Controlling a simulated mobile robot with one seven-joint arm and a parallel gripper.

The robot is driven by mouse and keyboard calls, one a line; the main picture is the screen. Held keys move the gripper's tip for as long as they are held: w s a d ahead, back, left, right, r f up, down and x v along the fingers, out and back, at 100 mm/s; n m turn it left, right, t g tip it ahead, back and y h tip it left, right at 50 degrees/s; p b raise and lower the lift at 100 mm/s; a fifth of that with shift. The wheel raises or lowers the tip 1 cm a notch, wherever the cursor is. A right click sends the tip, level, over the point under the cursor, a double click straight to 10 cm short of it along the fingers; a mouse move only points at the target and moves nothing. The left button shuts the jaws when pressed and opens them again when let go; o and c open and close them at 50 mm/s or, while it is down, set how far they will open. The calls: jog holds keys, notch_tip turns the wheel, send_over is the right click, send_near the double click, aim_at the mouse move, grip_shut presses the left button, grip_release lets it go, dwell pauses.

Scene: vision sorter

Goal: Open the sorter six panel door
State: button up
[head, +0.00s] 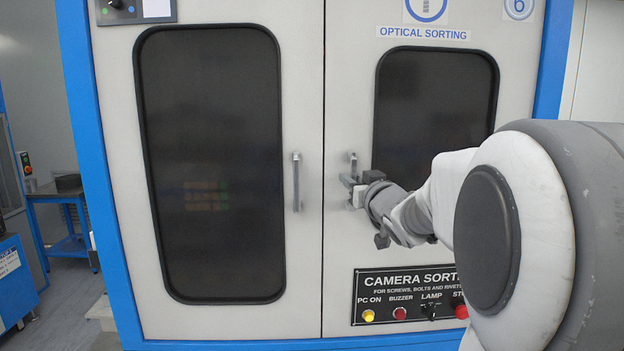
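The sorter is a white cabinet with a blue frame and two doors. The right door (346,90), with a "6" badge (518,8) and the words "OPTICAL SORTING", appears shut. Its vertical handle (353,163) is partly hidden behind my gripper. My gripper (350,182) is at this handle, with its fingers around or just in front of it. I cannot tell whether they touch or grip it. The left door (220,318) also appears shut, and its grey vertical handle (296,181) is free. My arm hides part of the right door's window (435,100).
A control panel (405,295) with buttons and a lamp switch sits low on the right door, partly behind my arm. A blue table (65,215) and blue equipment (15,280) stand at the far left. A white wall is at the right.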

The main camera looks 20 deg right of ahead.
jog(key=shift+c, duration=0.2)
grip_shut()
dwell(1.1)
